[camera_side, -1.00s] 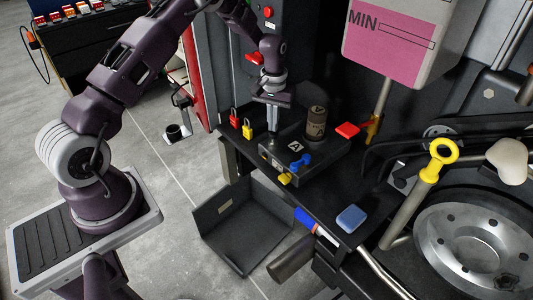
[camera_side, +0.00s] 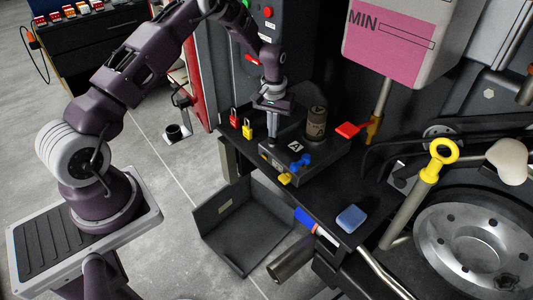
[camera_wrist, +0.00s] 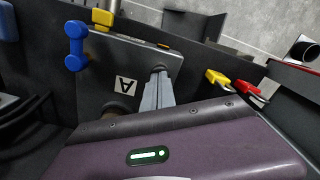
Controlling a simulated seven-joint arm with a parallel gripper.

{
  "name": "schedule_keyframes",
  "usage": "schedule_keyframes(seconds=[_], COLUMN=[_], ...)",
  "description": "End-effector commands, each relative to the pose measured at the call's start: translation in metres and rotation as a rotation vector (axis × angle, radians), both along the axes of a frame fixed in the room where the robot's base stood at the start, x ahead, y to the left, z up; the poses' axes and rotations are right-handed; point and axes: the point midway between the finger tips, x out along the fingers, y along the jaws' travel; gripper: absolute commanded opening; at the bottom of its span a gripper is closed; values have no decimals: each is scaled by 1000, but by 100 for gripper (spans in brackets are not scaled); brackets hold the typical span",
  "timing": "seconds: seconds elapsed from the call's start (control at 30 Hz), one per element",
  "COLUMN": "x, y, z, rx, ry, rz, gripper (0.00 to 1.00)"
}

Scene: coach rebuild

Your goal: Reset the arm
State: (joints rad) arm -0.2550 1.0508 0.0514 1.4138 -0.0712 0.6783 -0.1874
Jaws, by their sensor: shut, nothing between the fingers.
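My gripper (camera_side: 272,140) points straight down over the left part of a dark box marked A (camera_side: 318,162). Its fingers are together, with nothing seen between them. In the wrist view the fingertips (camera_wrist: 158,76) are at a small round feature near the box's edge; I cannot tell if they touch it. The blue knob also shows in the wrist view (camera_wrist: 75,48).
A red padlock (camera_side: 235,119) and a yellow padlock (camera_side: 248,130) are close left of my gripper. A blue sponge-like block (camera_side: 351,218) lies on the ledge. An open dark tray (camera_side: 240,240) is below.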

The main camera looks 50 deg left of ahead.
Motion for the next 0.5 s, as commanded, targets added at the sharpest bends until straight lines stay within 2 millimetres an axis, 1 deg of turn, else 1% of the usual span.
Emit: schedule_keyframes(seconds=[0.07, 0.17, 0.4, 0.5], x=[0, 0, 0, 0], y=[0, 0, 0, 0], z=[0, 5, 31, 34], rx=[0, 0, 0, 0], ry=[1, 0, 0, 1], rz=[0, 0, 0, 0], gripper=[0, 0, 0, 0])
